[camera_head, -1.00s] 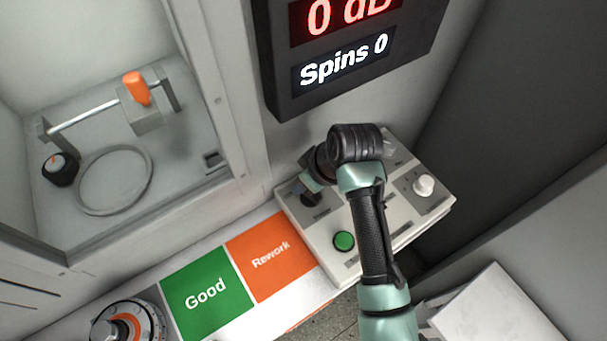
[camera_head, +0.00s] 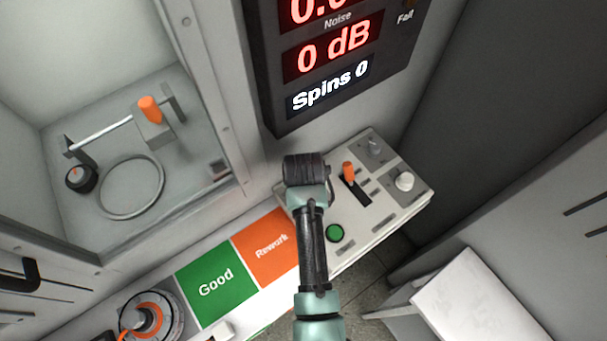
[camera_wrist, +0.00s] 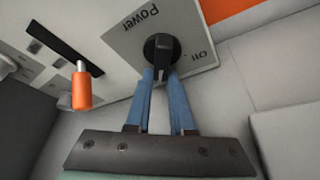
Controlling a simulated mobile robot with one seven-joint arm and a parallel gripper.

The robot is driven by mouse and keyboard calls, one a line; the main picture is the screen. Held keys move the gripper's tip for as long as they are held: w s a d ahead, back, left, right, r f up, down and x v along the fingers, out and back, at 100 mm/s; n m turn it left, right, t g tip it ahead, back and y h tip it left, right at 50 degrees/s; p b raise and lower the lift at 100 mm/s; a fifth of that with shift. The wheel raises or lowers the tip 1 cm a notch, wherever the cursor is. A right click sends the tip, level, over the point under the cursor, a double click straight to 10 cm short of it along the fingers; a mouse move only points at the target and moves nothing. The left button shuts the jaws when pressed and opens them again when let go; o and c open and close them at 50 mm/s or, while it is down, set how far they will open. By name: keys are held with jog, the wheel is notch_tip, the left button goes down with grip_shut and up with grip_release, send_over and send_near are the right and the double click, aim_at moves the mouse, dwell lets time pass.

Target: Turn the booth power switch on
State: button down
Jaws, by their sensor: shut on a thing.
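The booth power switch (camera_wrist: 161,52) is a black rotary knob on a light plate marked "Power" and "Off" in the wrist view. My gripper (camera_wrist: 161,78) has blue fingers on either side of the knob's raised grip and is shut on it. The "Off" mark lies to the right of the knob in that view. I cannot tell exactly where the knob points. In the head view my wrist covers the switch and the fingers, at the left end of the control panel (camera_head: 375,220).
An orange-handled lever (camera_head: 349,171) stands near my wrist, with a green button (camera_head: 335,233) and a white knob (camera_head: 404,181) on the panel. A display (camera_head: 335,60) hangs above. Orange "Rework" (camera_head: 270,247) and green "Good" (camera_head: 215,282) areas lie left.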

jog(key=shift+d+m+h+p, duration=0.15)
jog(key=shift+m+h+p, duration=0.15)
jog(key=shift+m, duration=0.5)
jog(key=c, duration=0.8)
grip_release()
jog(key=p+v, duration=0.1)
jog(key=v, duration=1.2)
